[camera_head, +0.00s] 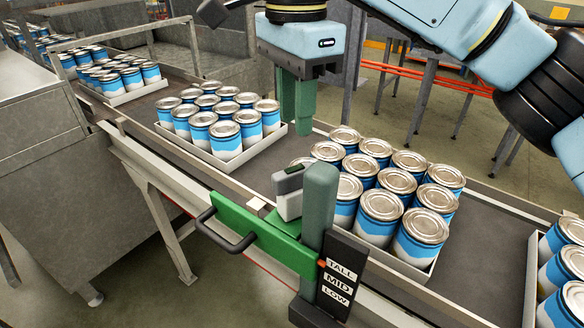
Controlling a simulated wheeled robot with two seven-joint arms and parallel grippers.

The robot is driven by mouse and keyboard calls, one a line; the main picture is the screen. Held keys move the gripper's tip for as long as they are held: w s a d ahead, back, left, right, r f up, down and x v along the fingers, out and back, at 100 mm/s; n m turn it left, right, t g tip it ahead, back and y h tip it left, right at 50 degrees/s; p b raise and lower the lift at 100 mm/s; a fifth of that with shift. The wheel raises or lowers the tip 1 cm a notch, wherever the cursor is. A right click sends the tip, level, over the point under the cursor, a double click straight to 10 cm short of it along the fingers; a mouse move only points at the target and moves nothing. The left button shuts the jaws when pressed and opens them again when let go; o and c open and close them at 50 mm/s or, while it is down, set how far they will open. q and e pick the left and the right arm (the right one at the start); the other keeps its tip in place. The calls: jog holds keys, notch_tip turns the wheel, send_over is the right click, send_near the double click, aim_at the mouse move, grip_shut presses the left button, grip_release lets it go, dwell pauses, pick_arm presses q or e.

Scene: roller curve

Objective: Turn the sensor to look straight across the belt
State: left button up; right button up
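The sensor is a small grey box (289,194) with a dark patch on its top. It sits beside a thick green post (318,205) at the belt's near edge, and its facing is hard to tell. A green bar (262,245) with a black handle (222,232) runs left from the post. A black plate (343,272) on the post reads TALL, MID, LOW, with a red mark by TALL. My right gripper (297,118) points down over the belt behind the sensor, apart from it. Its green fingers overlap in view, so their gap is unclear. My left gripper is out of view.
Trays of blue and white cans stand on the belt (480,230): one (222,158) left of my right gripper, one (425,275) just right of the post, others at the far left and right edge. A grey metal cabinet (40,130) stands at the left.

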aim_at(294, 170)
notch_tip(294, 170, down, 10)
jog(key=shift+f+p, duration=0.1)
jog(key=shift+p, duration=0.5)
